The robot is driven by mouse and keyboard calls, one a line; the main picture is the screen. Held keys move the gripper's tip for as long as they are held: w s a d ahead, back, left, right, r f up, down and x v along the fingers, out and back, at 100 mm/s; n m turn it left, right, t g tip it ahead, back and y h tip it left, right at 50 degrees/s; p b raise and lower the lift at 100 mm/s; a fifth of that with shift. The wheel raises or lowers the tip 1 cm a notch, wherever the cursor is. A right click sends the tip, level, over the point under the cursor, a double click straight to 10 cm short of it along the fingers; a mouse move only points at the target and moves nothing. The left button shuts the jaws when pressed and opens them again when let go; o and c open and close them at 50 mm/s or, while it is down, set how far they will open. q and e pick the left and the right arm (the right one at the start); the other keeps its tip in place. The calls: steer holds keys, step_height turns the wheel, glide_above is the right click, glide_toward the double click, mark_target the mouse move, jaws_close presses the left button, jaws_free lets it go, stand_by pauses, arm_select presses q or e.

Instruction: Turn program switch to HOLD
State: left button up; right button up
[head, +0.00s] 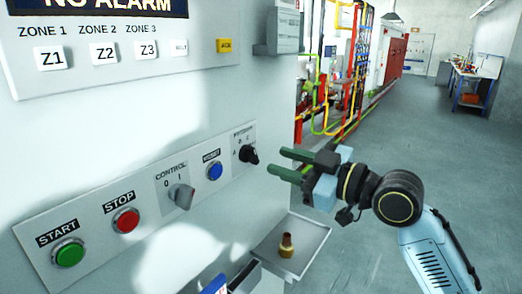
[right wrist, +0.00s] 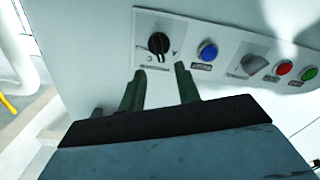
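The program switch (head: 248,155) is a black rotary knob on a white plate at the right end of the control panel, with small letters around it. It also shows in the right wrist view (right wrist: 159,44), upside down, just beyond the fingertips. My right gripper (head: 282,160) is open and empty, with its two green fingers pointing at the knob and a small gap before it. In the right wrist view the fingers (right wrist: 160,76) are spread below the knob, not touching it. My left gripper is not in view.
Left of the knob are a blue button (head: 214,171), a grey CONTROL switch (head: 182,196), a red STOP button (head: 126,219) and a green START button (head: 68,252). A tray (head: 310,232) holding a brass fitting (head: 286,245) sits below. Open floor lies to the right.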

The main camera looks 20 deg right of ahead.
mark_target(255, 153)
steer(key=x, duration=0.6)
steer(key=shift+p, duration=0.3)
steer(key=shift+c, duration=0.3)
jaws_close()
